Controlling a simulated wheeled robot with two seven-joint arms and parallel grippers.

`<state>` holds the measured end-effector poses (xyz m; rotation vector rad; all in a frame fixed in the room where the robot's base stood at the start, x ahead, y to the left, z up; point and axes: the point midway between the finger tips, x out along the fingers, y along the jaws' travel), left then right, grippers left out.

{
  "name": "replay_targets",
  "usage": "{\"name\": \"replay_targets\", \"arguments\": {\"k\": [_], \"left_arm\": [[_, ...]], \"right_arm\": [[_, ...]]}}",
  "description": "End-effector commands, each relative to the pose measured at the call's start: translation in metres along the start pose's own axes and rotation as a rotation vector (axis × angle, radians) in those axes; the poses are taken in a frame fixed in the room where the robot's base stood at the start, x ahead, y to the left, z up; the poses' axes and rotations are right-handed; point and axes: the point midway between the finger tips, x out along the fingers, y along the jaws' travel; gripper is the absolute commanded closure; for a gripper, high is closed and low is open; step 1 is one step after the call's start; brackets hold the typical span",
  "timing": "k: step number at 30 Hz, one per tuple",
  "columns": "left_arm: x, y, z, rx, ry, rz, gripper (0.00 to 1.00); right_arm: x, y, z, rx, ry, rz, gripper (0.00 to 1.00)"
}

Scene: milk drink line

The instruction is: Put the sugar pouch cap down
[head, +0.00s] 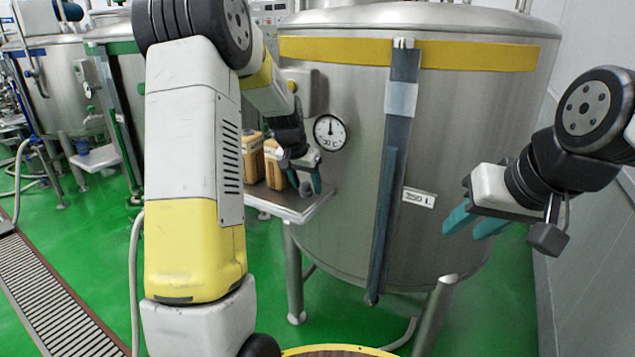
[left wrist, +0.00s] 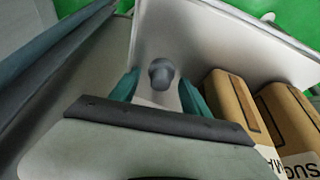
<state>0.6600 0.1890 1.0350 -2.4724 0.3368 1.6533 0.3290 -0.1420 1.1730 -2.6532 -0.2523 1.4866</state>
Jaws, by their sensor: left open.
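The small grey cap (left wrist: 161,72) shows in the left wrist view on the metal shelf (left wrist: 205,38), between the teal fingers of my left gripper (left wrist: 160,92). The fingers are open, with a gap on each side of the cap. In the head view my left gripper (head: 305,182) is low over the front right part of the shelf (head: 308,207), and I cannot make out the cap clearly there. Brown packs with dark lettering stand beside the gripper, one nearer (head: 275,163) and one behind it (head: 253,156). My right gripper (head: 475,222) is open and empty at the right.
A large steel tank (head: 340,220) with a round gauge (head: 330,132) stands right behind the shelf. A grey upright strip (head: 392,180) runs down its front. In the left wrist view, the packs (left wrist: 240,110) stand close to the gripper's right side. Green floor lies below.

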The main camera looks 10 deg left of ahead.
Motion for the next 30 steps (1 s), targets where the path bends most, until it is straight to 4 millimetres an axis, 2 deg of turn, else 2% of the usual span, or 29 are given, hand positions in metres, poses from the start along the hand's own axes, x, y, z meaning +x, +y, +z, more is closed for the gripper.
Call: {"name": "replay_targets", "arguments": {"k": [5,15,23,26,29,30], "left_arm": [[-0.024,-0.001,-0.002,0.0,0.005,-0.002,0.45],[-0.095,0.0,-0.001,0.0,0.004,-0.001,0.45],[-0.123,0.002,0.001,-0.002,0.004,0.0,0.45],[-0.142,0.011,0.011,-0.016,0.018,0.003,0.45],[-0.171,0.03,0.035,-0.042,0.045,0.011,0.45],[-0.185,0.04,0.049,-0.057,0.058,0.015,0.45]], "right_arm": [[0.0,0.0,0.0,0.0,0.0,0.0,0.64],[0.0,0.0,0.0,0.0,0.0,0.0,0.64],[0.0,0.0,0.0,0.0,0.0,0.0,0.64],[0.0,0.0,0.0,0.0,0.0,0.0,0.64],[0.0,0.0,0.0,0.0,0.0,0.0,0.64],[0.0,0.0,0.0,0.0,0.0,0.0,0.64]]}}
